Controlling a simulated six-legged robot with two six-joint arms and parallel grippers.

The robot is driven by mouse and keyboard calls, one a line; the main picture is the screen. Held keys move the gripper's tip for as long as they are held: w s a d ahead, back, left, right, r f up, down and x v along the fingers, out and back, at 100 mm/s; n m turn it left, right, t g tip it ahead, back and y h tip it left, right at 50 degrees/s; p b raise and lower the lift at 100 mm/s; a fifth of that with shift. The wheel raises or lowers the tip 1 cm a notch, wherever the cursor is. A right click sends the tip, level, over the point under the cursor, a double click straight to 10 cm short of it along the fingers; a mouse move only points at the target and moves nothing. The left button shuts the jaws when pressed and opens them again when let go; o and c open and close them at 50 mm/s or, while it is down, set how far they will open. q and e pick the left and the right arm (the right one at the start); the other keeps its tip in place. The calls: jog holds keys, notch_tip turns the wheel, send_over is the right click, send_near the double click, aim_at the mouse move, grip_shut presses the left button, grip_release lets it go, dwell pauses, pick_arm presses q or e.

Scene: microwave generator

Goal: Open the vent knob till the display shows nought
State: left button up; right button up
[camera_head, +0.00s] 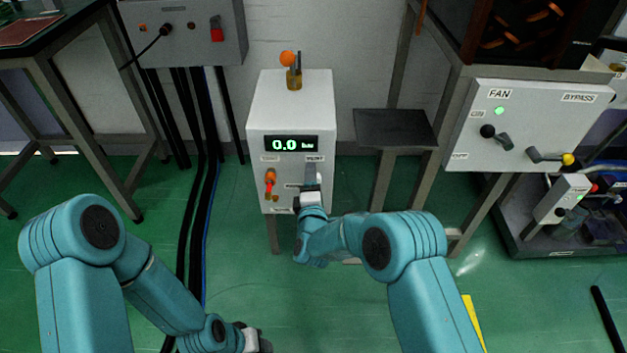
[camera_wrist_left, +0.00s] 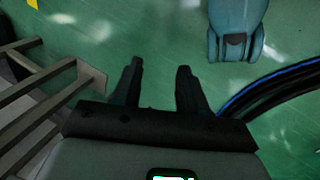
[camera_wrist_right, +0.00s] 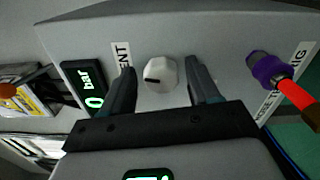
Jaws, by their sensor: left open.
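The white pressure box (camera_head: 290,105) stands against the wall. Its display (camera_head: 291,144) reads 0.0 bar in green; part of it also shows in the right wrist view (camera_wrist_right: 88,88). The vent knob (camera_wrist_right: 160,74), pale and faceted with a dark pointer line, sits beside the VENT label in the right wrist view. My right gripper (camera_wrist_right: 158,68) is open, with its fingers on either side of the knob and a visible gap at each. In the head view, my right gripper (camera_head: 312,178) hides the knob. My left gripper (camera_wrist_left: 157,66) is open and empty above the green floor.
An orange-red lever with a purple collar (camera_wrist_right: 268,68) is on the same box face. A small dark shelf (camera_head: 395,128) stands right of the box, and a FAN/BYPASS panel (camera_head: 530,125) farther right. Black cables (camera_head: 200,150) run down on the left.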

pick_arm(q)
jog(key=shift+g, duration=0.3)
jog(key=shift+s+d+r+p, duration=0.15)
jog(key=shift+s+r+p, duration=0.15)
jog(key=shift+r+p, duration=0.55)
jog(key=shift+s+d+r+p, duration=0.15)
jog(key=shift+s+r+p, duration=0.15)
jog(key=shift+r+p, duration=0.45)
jog(key=shift+s+d+r+p, duration=0.15)
jog(key=shift+s+r+p, duration=0.15)
jog(key=shift+r+p, duration=0.55)
pick_arm(e)
jog(key=s, duration=1.6)
jog(key=shift+s, duration=0.2)
pick_arm(q)
jog(key=shift+f, duration=0.1)
